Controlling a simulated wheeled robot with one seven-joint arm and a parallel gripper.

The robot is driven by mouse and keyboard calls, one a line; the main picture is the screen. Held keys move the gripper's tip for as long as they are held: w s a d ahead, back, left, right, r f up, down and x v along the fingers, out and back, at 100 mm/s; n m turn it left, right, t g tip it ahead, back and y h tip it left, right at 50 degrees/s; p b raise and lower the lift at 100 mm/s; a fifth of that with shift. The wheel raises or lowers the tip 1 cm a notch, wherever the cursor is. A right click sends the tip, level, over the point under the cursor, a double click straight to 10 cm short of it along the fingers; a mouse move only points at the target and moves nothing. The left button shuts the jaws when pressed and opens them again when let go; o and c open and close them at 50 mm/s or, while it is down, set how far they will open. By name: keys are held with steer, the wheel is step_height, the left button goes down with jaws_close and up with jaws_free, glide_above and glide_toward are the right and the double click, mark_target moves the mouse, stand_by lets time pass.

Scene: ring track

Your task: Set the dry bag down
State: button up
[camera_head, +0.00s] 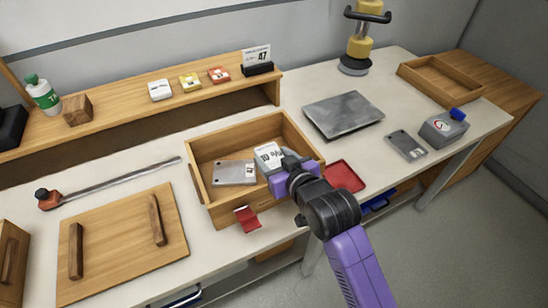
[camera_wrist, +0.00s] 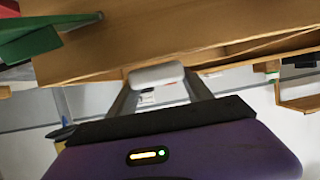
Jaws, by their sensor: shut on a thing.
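The dry bag, a small white packet with dark print (camera_head: 268,155), is at the tip of my gripper (camera_head: 276,167), over the right part of an open wooden box (camera_head: 199,150). In the wrist view the dry bag shows as a white rounded block (camera_wrist: 157,75) between the two fingers of my gripper (camera_wrist: 160,84), which is shut on it. A grey flat case with a white label (camera_head: 233,172) lies in the box, left of the bag. The gripper hides part of the bag. I cannot tell whether the bag touches the box floor.
A red tray (camera_head: 344,176) is right of the box, and a red clip (camera_head: 247,218) is at its front. A grey plate (camera_head: 342,114) lies behind right. A wooden lid with two handles (camera_head: 118,240) lies left. The shelf (camera_head: 120,108) holds white, yellow and red packets.

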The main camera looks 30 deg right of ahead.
steer(key=shift+f, duration=0.45)
steer(key=shift+f+b, duration=0.15)
steer(key=shift+b, duration=0.15)
steer(key=o, duration=1.3)
steer(key=shift+o, duration=0.2)
steer(key=shift+r, duration=0.45)
steer(key=v, duration=1.2)
steer(key=shift+r, duration=0.25)
